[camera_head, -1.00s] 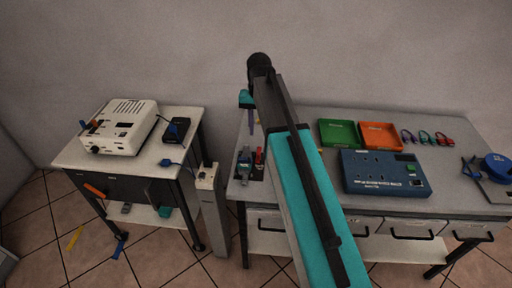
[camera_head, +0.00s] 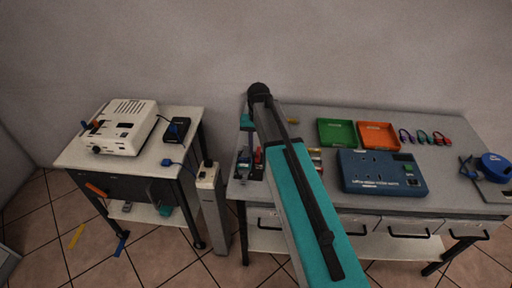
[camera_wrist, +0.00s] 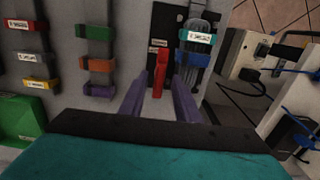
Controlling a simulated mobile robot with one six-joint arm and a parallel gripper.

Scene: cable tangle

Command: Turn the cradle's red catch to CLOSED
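The red catch (camera_wrist: 160,70) stands up from a dark cradle plate (camera_wrist: 162,28) in the wrist view. Beside it on the cradle is a grey and blue part (camera_wrist: 195,48) with a white label. My gripper (camera_wrist: 159,85) is open, its two purple fingers apart, one on each side of the catch. I cannot tell whether either finger touches it. In the head view the red catch (camera_head: 258,156) shows at the left end of the bench, next to my arm, which hides the fingertips. I cannot read any CLOSED mark.
Coloured labelled clips (camera_wrist: 97,62) line the bench beside the cradle. A green tray (camera_head: 338,133), an orange tray (camera_head: 380,136) and a blue power box (camera_head: 383,172) lie to the right. A grey post (camera_head: 209,200) and a side table with a white device (camera_head: 122,127) stand left.

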